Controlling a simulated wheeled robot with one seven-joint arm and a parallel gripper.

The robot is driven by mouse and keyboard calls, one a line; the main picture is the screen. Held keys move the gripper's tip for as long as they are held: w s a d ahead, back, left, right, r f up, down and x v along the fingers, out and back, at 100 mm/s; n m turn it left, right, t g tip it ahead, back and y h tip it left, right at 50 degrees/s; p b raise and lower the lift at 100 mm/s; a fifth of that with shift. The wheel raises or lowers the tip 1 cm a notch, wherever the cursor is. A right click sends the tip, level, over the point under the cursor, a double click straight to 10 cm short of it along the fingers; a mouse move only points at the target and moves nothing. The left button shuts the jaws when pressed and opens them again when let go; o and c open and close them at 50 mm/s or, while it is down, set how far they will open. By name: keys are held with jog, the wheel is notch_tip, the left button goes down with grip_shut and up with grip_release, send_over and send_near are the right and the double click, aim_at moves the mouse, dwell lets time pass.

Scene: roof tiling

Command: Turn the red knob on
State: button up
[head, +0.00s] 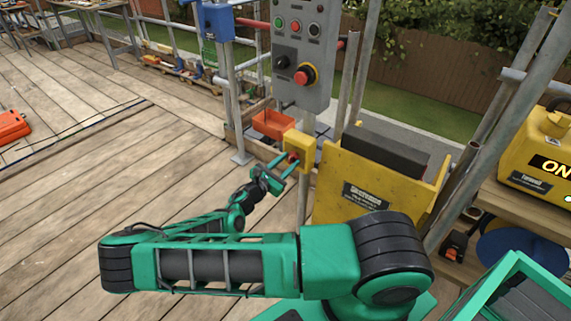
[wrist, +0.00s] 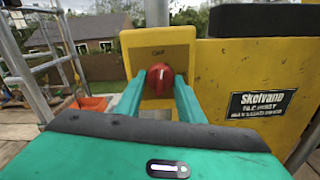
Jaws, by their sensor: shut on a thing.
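The red knob (wrist: 159,79) sits on the front of a small yellow box (wrist: 158,42). My gripper (wrist: 159,90) faces it straight on in the wrist view, with one green finger on each side of the knob, shut on it. A pale line shows on the knob, running up and down with a slight tilt. In the head view the yellow box (head: 300,151) is on a post left of a yellow bin, and my gripper (head: 290,160) reaches it from the lower left. The knob there is small and partly hidden by the fingers.
A grey control panel (head: 302,50) with several buttons and a red mushroom button stands above. The yellow bin (head: 365,185) with a dark block is right of the box. An orange tray (head: 272,124) sits behind left. Scaffold poles stand around; the wooden deck at left is mostly clear.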

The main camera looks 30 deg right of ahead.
jog(key=m, duration=0.4)
jog(key=shift+d+m, duration=0.15)
jog(key=shift+m, duration=0.15)
jog(key=m, duration=0.3)
jog(key=shift+m, duration=0.4)
jog(key=m, duration=0.4)
jog(key=shift+s, duration=0.1)
jog(key=shift+m, duration=1.6)
jog(key=shift+s+f, duration=0.1)
jog(key=o, duration=1.1)
